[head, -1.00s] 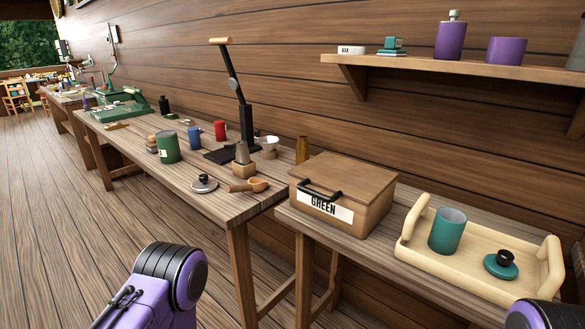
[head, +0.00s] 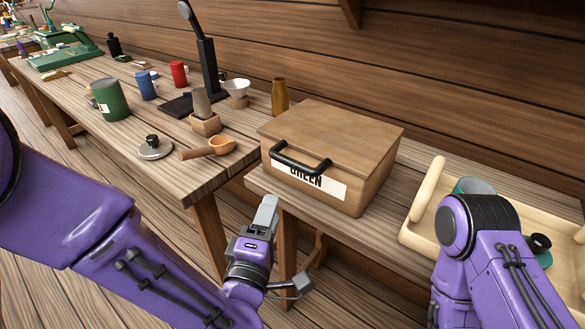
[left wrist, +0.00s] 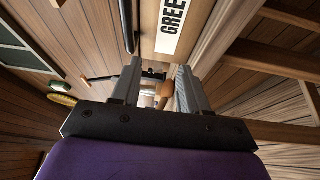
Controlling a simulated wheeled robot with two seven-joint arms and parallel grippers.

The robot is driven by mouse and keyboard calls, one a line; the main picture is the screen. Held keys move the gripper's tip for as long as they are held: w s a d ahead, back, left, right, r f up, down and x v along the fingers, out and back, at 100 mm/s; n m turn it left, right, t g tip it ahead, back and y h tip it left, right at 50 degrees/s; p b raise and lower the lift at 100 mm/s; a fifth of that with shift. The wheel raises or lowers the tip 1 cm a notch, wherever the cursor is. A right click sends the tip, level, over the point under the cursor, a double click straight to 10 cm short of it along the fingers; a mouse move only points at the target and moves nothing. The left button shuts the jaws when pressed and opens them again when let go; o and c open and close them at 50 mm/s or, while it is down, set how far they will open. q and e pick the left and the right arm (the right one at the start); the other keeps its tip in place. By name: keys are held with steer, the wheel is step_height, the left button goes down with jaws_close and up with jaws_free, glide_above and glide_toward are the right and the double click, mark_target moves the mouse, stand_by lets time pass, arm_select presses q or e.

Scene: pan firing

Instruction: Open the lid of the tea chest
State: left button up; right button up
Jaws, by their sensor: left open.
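The wooden tea chest (head: 340,195) stands on the near table with its lid (head: 335,138) shut. A black bar handle (head: 300,160) is at the front edge of the lid, above a white label reading GREEN. My left gripper (head: 267,212) is in front of and below the chest, apart from it. In the left wrist view my left gripper (left wrist: 158,85) has its two fingers spread with nothing held; the label (left wrist: 173,25) shows just beyond, and the dark handle (left wrist: 127,25) is partly in view. My right arm is at the right, its gripper out of view.
A pale tray (head: 425,238) right of the chest holds a green canister (head: 474,186) and a lid, partly hidden by my right arm. A wooden scoop (head: 220,146), a brown bottle (head: 279,97) and other items stand on the left table. Floor is open in front.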

arm_select(q)
steer(key=t, duration=0.1)
glide_toward(290, 166)
steer(key=w, duration=0.1)
steer(key=shift+n+h, duration=0.4)
steer(key=p+x, duration=0.2)
steer(key=x, duration=0.7)
steer(key=shift+w+a, duration=0.1)
steer(key=shift+w, duration=0.5)
steer(key=shift+c, duration=0.2)
jaws_close()
steer(key=shift+r+p, duration=0.1)
steer(key=shift+p, duration=0.25)
